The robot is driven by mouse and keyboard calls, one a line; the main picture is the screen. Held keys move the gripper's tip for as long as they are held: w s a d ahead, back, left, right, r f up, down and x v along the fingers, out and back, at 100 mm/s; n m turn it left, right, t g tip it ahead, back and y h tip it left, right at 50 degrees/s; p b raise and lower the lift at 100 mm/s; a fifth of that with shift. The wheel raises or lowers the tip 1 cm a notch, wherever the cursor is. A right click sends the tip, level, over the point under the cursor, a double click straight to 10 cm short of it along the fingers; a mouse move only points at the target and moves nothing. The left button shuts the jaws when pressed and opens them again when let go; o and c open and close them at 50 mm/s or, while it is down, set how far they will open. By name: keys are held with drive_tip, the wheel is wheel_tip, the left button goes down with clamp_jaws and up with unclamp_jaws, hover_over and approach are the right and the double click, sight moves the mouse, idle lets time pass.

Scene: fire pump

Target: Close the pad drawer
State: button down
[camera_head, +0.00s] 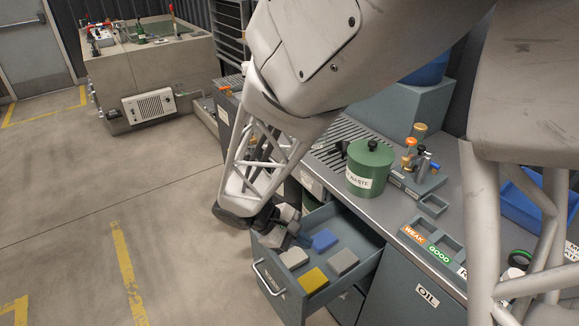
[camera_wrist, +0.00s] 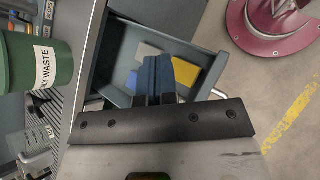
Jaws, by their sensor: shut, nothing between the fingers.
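The pad drawer (camera_head: 371,262) is pulled out from under the grey workbench, its inside showing. It holds a blue pad (camera_head: 324,240), a yellow pad (camera_head: 313,279) and grey pads (camera_head: 343,261). Its front carries a label and a pale bar handle (camera_head: 266,279). My gripper (camera_head: 302,241) is shut and empty, at the drawer's left side in the head view; the arm partly hides that side. In the wrist view the dark blue fingers (camera_wrist: 154,76) overlap the open drawer (camera_wrist: 113,93), in front of the pads. I cannot tell whether they touch it.
A green waste canister (camera_head: 369,168) stands on the bench above the drawer. A valve fixture (camera_head: 417,165) and a labelled tray (camera_head: 433,242) are beside it. A maroon round object (camera_wrist: 275,27) is on the floor in the wrist view. Floor left of the drawer is clear.

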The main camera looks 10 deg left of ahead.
drive_tip(key=s+a+f+n+t+h, duration=0.35)
drive_tip(key=a+f+n, duration=0.25)
drive_tip(key=a+f, duration=0.5)
drive_tip(key=n+t, duration=0.7)
drive_tip(key=t, duration=0.2)
approach(278, 286)
drive_tip(key=s+a+r, duration=0.1)
drive_tip(key=s+a, duration=0.3)
drive_tip(key=s, duration=0.1)
drive_tip(key=shift+y, duration=0.45)
drive_tip(key=shift+w+a+r, duration=0.1)
drive_tip(key=shift+x, duration=6.95)
drive_tip(key=x, duration=2.9)
drive_tip(key=shift+d+f, duration=0.3)
drive_tip(key=shift+f, duration=0.25)
drive_tip(key=shift+w+d, duration=0.5)
drive_tip(key=shift+w+r, duration=0.1)
drive_tip(key=shift+w, duration=0.05)
drive_tip(key=shift+a, duration=0.1)
